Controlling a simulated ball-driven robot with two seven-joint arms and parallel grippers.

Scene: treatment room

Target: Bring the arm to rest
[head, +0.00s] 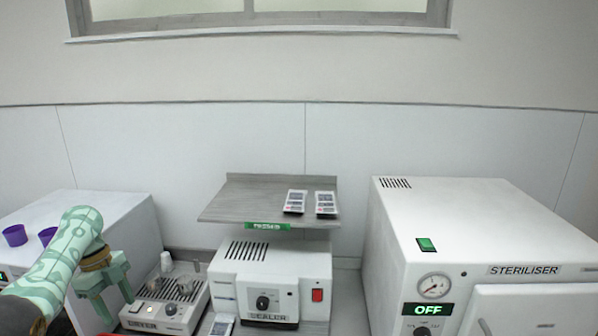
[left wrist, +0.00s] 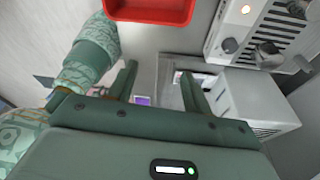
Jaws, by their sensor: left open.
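My left arm comes in from the left in the head view, with a pale green patterned sleeve. Its green gripper (head: 117,303) hangs fingers-down just left of the dryer (head: 152,316). In the left wrist view the two fingers of the left gripper (left wrist: 158,72) stand apart with nothing held between them. Below the fingers lie a grey surface and a small pouch-like item with a purple patch (left wrist: 142,100). My right gripper does not show in either view.
A steriliser (head: 480,225) reading OFF is at right. Purple cups (head: 15,235) stand on a white box at left. A red tray (left wrist: 150,10) shows in the left wrist view.

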